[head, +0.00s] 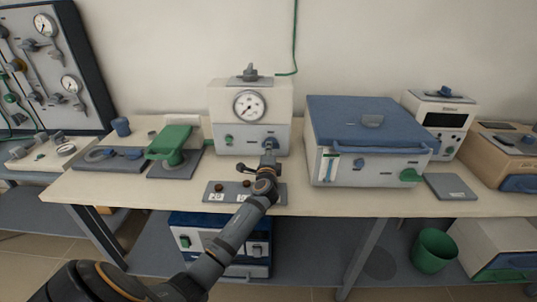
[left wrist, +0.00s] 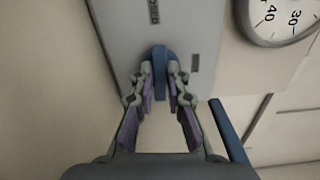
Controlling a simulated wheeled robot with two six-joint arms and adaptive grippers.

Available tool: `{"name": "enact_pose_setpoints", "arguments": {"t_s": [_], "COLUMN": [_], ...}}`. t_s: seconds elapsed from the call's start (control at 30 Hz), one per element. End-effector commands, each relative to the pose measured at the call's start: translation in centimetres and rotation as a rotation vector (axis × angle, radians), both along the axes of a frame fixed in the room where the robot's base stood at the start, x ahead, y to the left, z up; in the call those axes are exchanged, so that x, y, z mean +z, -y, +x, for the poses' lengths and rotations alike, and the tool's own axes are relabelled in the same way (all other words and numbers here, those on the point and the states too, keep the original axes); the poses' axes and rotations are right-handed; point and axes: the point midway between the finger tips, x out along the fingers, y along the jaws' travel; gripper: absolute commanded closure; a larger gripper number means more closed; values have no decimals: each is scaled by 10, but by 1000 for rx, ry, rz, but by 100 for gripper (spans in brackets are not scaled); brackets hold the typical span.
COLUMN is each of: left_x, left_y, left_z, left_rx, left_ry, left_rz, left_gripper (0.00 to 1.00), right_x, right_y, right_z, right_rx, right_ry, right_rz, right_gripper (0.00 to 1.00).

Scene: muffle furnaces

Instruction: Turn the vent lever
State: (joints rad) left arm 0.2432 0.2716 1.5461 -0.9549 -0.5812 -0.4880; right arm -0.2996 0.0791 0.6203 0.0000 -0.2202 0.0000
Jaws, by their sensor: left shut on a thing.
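The vent lever (left wrist: 160,68) is a small blue lever on the front panel of a white gauge box (head: 226,112). In the left wrist view it stands between my fingertips, which close on it from both sides. My left gripper (head: 268,155) reaches up to the lower right of the box front in the head view, and it also shows in the left wrist view (left wrist: 160,88). The gripper is shut on the lever. The arm and fingers hide most of the lever in the head view. My right gripper is not in view.
The round gauge (head: 249,105) sits just above the lever. A blue-lidded furnace (head: 365,145) stands close on the right, and a green device (head: 174,143) on the left. A grey plate with knobs (head: 215,193) lies at the table's front edge below my arm.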

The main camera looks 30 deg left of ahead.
Motion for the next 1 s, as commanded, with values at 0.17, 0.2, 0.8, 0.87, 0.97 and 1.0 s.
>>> {"name": "enact_pose_setpoints", "arguments": {"t_s": [0.17,0.2,0.8,0.87,0.97,1.0], "left_x": [-3,-3,-2,-2,-2,-1], "left_y": [0,0,0,0,0,0], "left_z": [0,0,0,0,0,0], "left_rx": [0,0,0,1,0,0], "left_ry": [30,35,49,49,49,49], "left_rz": [-52,-61,-86,-85,-84,-84], "left_gripper": [100,100,83,75,63,63], "right_x": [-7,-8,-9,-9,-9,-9], "right_y": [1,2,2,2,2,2], "right_z": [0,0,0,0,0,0], "right_rx": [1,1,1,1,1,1], "right_ry": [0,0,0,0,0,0], "right_rz": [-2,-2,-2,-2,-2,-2], "right_gripper": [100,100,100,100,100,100]}}
